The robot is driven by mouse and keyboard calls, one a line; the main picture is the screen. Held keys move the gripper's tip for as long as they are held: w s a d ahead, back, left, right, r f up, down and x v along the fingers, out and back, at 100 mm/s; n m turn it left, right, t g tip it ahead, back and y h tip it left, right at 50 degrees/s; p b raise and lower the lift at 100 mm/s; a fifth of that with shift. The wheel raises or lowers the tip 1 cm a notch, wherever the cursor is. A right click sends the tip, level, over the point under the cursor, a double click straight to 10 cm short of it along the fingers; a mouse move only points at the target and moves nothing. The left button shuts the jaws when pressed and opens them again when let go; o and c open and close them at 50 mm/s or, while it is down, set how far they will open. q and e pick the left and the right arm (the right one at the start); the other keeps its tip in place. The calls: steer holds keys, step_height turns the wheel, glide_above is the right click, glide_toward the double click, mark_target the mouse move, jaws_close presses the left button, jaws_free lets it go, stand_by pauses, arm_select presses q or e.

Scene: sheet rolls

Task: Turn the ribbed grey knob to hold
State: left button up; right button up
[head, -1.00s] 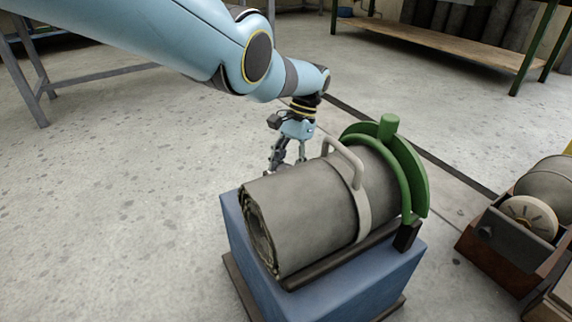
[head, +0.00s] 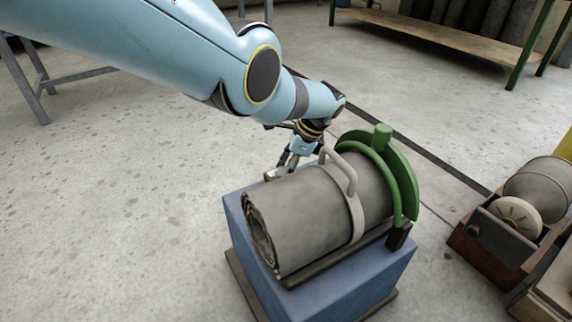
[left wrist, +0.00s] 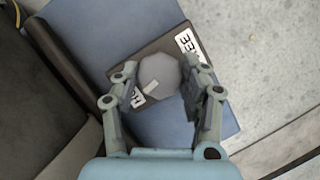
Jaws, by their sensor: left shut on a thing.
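The ribbed grey knob (left wrist: 160,74) sits on a dark panel (left wrist: 128,66) between two white labels in the left wrist view. A pale pointer mark on the knob faces the lower-left label (left wrist: 131,98), of which only "HO" shows. The other label (left wrist: 189,43), at the upper right, seems to read "FREE". My left gripper (left wrist: 158,84) is shut on the knob, one finger on each side. In the head view my left gripper (head: 291,160) is behind the rolled sheet, and the knob is hidden. My right gripper is not in view.
Another roll unit (head: 519,218) stands at right.

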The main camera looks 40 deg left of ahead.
arm_select(q)
steer(key=shift+m+t+p, duration=0.5)
steer(key=shift+m+p, duration=0.1)
steer(key=shift+m, duration=0.6)
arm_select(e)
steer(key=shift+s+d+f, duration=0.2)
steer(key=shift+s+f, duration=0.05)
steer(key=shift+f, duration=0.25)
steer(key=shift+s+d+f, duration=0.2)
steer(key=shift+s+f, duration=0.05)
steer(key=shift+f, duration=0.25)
arm_select(q)
steer(key=o, duration=1.1)
steer(key=shift+d+r, duration=0.1)
steer(key=v, duration=1.1)
steer(key=shift+w+d+r, duration=0.15)
steer(key=shift+d+r, duration=0.1)
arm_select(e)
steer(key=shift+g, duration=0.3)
